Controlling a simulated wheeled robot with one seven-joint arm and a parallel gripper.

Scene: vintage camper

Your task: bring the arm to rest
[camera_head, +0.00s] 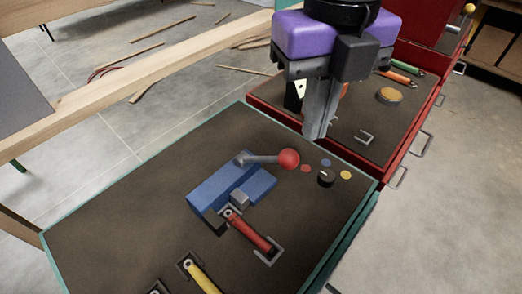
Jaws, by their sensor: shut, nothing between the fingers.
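My gripper (317,125) hangs at the upper middle of the head view, below a purple and black wrist. Its fingers point down and are shut, with nothing between them. It is above the far right part of the teal-edged bench top (120,220), apart from the things on it. A blue block-like device (215,190) sits on the bench, with a grey lever ending in a red ball knob (289,158). The knob is below and left of my fingertips. A black dial (326,177) is to its right.
A red-handled tool (250,232) lies in a bracket in front of the blue device, and a yellow-handled tool (203,278) lies nearer. A red cabinet (375,150) behind holds a round tan lid (389,95) and a grey bracket (366,137). A wooden beam (150,65) crosses the upper left.

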